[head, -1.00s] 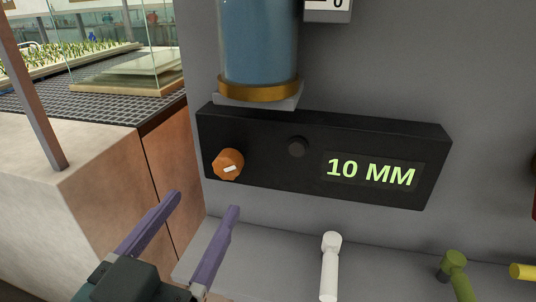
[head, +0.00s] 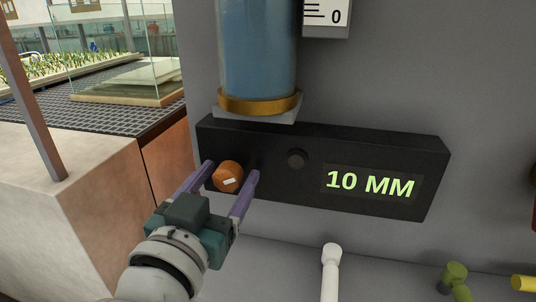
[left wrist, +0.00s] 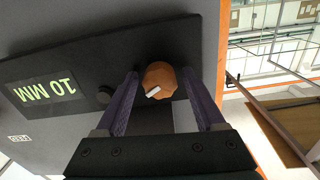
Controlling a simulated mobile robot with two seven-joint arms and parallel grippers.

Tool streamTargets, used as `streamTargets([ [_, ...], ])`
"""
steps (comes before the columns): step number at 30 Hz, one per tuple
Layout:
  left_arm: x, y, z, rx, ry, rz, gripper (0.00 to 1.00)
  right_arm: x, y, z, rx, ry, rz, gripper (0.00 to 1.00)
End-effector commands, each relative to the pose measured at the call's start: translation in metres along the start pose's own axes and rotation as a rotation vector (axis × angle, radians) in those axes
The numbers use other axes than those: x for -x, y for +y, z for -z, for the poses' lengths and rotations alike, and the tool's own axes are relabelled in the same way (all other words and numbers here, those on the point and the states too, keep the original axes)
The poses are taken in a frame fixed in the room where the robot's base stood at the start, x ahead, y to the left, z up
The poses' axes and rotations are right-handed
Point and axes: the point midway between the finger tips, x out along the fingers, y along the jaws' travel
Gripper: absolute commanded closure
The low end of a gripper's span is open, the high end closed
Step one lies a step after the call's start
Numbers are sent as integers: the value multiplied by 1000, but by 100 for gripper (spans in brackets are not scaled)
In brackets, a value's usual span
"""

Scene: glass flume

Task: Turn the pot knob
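The orange pot knob (head: 228,175), with a white pointer mark, sits at the left end of a black panel (head: 270,190) reading "10 MM". My left gripper (head: 231,171) is open, its two purple fingers on either side of the knob. In the left wrist view the knob (left wrist: 159,79) shows between and just beyond the open fingers (left wrist: 160,80), with gaps on both sides. I cannot tell whether the fingertips reach over the knob's sides. My right gripper is not in view.
A small black button (head: 296,158) sits right of the knob. A blue-filled cylinder (head: 258,50) with a brass ring stands above the panel. White (head: 331,268), green (head: 456,280) and yellow (head: 524,283) handles are below. A stone-like block (head: 70,210) stands at left.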

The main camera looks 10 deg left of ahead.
Motion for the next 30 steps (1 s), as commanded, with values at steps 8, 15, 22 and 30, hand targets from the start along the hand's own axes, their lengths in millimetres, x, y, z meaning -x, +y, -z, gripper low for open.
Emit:
streamTargets([
  [8,0,0,0,0,0,0,62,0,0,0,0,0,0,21],
  [15,0,0,0,-1,0,0,89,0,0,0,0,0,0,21],
  [22,0,0,0,0,0,0,100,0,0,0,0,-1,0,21],
  [30,0,0,0,45,0,0,100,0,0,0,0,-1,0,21],
])
